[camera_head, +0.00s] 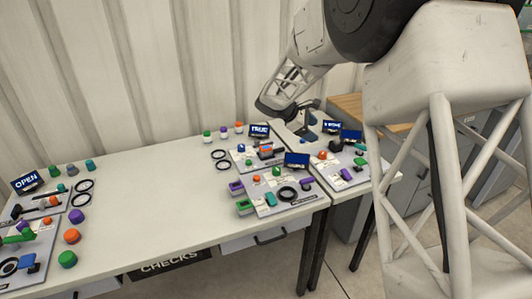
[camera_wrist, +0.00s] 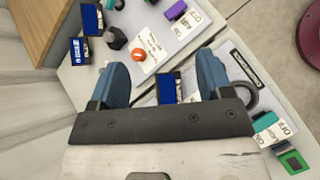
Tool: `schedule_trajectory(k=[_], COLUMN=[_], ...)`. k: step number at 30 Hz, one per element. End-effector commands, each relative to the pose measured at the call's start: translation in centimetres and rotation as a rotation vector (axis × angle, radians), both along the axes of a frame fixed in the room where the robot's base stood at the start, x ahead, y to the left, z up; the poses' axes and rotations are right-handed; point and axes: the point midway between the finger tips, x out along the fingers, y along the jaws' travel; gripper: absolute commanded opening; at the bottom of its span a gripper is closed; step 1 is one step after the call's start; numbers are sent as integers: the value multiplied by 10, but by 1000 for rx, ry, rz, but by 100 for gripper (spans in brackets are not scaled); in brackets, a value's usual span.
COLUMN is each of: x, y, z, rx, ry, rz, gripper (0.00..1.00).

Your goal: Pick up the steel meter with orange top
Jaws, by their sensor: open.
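A small piece with an orange top and a pale body (camera_head: 238,128) stands at the back edge of the table, right of a purple-topped and a green-topped one. It may be the steel meter, but it is too small to be sure. My gripper (camera_head: 304,128) is to its right, over the back right panels. In the wrist view my gripper (camera_wrist: 163,64) is open, with its two blue fingers apart and nothing held. A small blue display (camera_wrist: 168,88) shows between the fingers. An orange knob (camera_wrist: 139,54) on a panel lies just beyond the left finger.
Panels with displays, knobs and switches crowd the right end, including a blue display (camera_head: 297,160) and a black ring (camera_head: 288,193). More panels and loose knobs fill the left end, with an OPEN sign (camera_head: 27,182). The middle of the white table (camera_head: 150,205) is clear.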

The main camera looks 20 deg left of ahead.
Motion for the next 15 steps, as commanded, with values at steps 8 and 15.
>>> schedule_trajectory(k=[8, 15], x=[24, 36], y=[75, 140], z=[-46, -87], rx=[-128, -240], ry=[30, 48], rz=[147, 268], gripper=[72, 72])
